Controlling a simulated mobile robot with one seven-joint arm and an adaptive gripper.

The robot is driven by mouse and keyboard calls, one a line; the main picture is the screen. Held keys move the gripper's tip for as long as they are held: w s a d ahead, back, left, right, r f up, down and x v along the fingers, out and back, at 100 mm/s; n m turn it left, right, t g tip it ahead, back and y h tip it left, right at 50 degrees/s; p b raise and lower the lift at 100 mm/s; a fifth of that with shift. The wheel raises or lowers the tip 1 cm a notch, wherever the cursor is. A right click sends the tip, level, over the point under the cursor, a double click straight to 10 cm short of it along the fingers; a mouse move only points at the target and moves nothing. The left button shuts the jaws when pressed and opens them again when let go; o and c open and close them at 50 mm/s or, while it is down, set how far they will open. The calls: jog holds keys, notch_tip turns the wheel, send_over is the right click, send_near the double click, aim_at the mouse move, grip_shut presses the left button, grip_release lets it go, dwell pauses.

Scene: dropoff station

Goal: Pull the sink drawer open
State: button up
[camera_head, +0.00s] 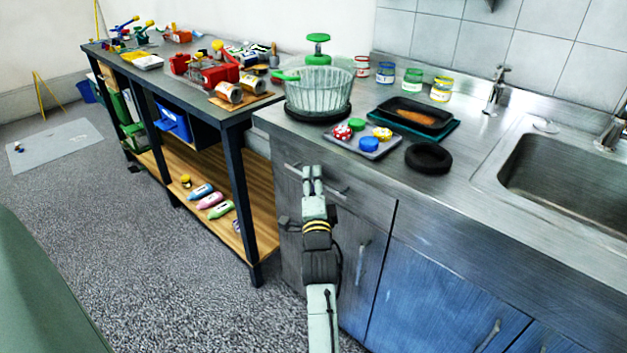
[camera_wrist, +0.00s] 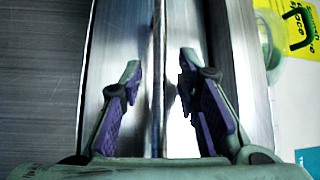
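The sink drawer (camera_head: 353,203) is a brushed-metal front under the left end of the counter. In the head view it looks flush with the cabinet. Its bar handle (camera_head: 335,190) shows on both sides of my gripper (camera_head: 312,172), which hides the middle part. In the wrist view, my gripper (camera_wrist: 159,78) has its two fingers apart, with a thin metal edge (camera_wrist: 158,40) running lengthwise between them. A gap shows on each side of that edge, so the fingers do not appear to touch it.
The counter (camera_head: 290,128) above holds a glass bowl (camera_head: 318,92), a grey tray (camera_head: 342,145) and a black ring (camera_head: 428,157). The sink (camera_head: 570,180) is to the right. A dark-framed workbench (camera_head: 245,185) stands close on the left. Cabinet doors (camera_head: 430,300) are below.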

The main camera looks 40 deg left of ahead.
grip_shut()
dwell(0.3)
dwell(0.6)
